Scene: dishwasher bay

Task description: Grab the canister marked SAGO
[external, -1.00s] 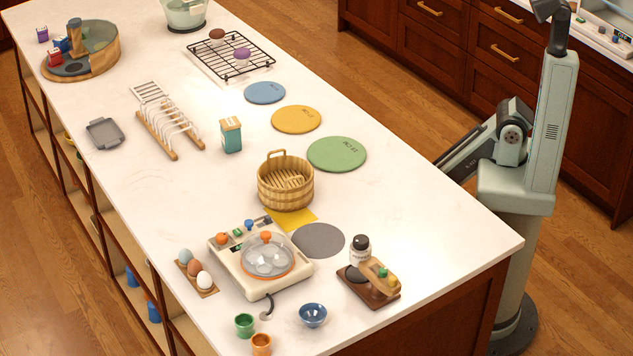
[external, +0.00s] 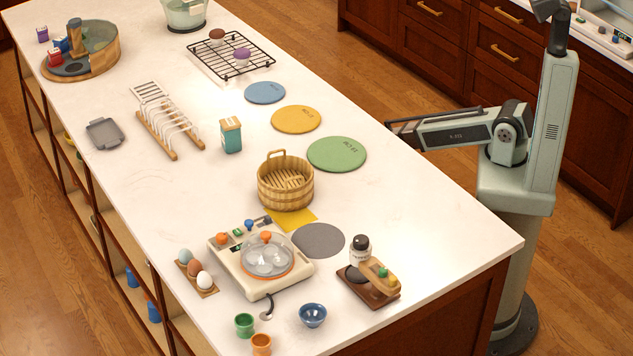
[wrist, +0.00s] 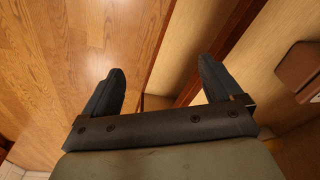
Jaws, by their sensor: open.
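No label reading SAGO can be made out. Two container-like things stand on the white counter (external: 420,220) in the external view. One is a teal box-shaped canister (external: 231,138) with a tan top, near the middle.
A wooden steamer basket (external: 286,192), an egg cooker (external: 228,258), a toast rack (external: 158,140) and a wooden stand (external: 381,292) beside the jar occupy the counter. Round mats (external: 337,154) lie flat. The right counter edge (external: 470,205) is mostly clear.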

